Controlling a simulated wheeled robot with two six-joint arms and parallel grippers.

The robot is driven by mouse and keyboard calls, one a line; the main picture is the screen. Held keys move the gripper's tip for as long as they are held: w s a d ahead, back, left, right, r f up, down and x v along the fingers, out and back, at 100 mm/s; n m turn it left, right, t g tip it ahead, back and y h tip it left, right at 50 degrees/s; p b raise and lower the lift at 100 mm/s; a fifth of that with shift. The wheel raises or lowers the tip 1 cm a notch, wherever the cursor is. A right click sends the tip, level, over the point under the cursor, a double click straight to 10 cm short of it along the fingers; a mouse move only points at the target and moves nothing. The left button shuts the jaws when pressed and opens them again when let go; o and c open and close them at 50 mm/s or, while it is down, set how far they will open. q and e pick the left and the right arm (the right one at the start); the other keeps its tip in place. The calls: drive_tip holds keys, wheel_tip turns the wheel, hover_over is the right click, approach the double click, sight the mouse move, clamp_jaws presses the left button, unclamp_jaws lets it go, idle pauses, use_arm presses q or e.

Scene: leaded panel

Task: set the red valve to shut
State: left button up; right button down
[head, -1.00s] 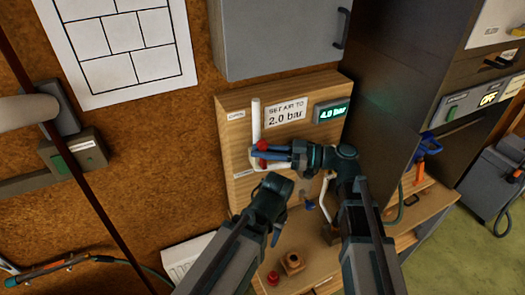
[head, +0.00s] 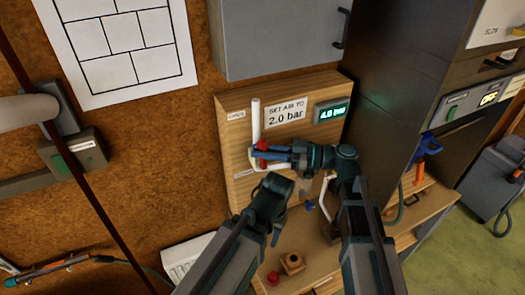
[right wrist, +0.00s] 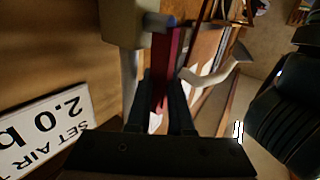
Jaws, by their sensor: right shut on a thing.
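The red valve handle (head: 263,146) is on the wooden panel (head: 238,195), in front of the white pipe (head: 255,110). My right gripper (head: 259,155) reaches it from the right and is shut on it. In the right wrist view the long red handle (right wrist: 168,65) lies between the two dark fingers (right wrist: 167,105), beside a pale fitting. The fingers partly cover the handle.
A sign (head: 287,112) reads "SET AIR TO 2.0 bar", and a green display (head: 332,112) reads about 4.0 bar. A grey cabinet (head: 280,35) hangs above. A red knob (head: 273,277) and a wooden block (head: 291,263) are on the bench below.

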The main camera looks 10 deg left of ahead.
drive_tip(key=shift+s+a+r+p, duration=0.1)
drive_tip(key=shift+r+p, duration=0.05)
drive_tip(key=shift+p, duration=0.4)
drive_tip(key=shift+s+a+f+n+t+h+p, duration=0.15)
drive_tip(key=shift+s+a+f+n+h+p, duration=0.25)
drive_tip(key=shift+h+p, duration=0.75)
drive_tip(key=shift+s+a+f+n+t+h+p, duration=0.2)
drive_tip(key=shift+a+n+h+p, duration=0.45)
drive_tip(key=shift+p, duration=0.95)
drive_tip(key=shift+s+a+f+n+t+h+p, duration=0.25)
drive_tip(key=shift+n+h+p, duration=0.3)
drive_tip(key=shift+h+p, duration=0.7)
drive_tip(key=c, duration=1.1)
unclamp_jaws()
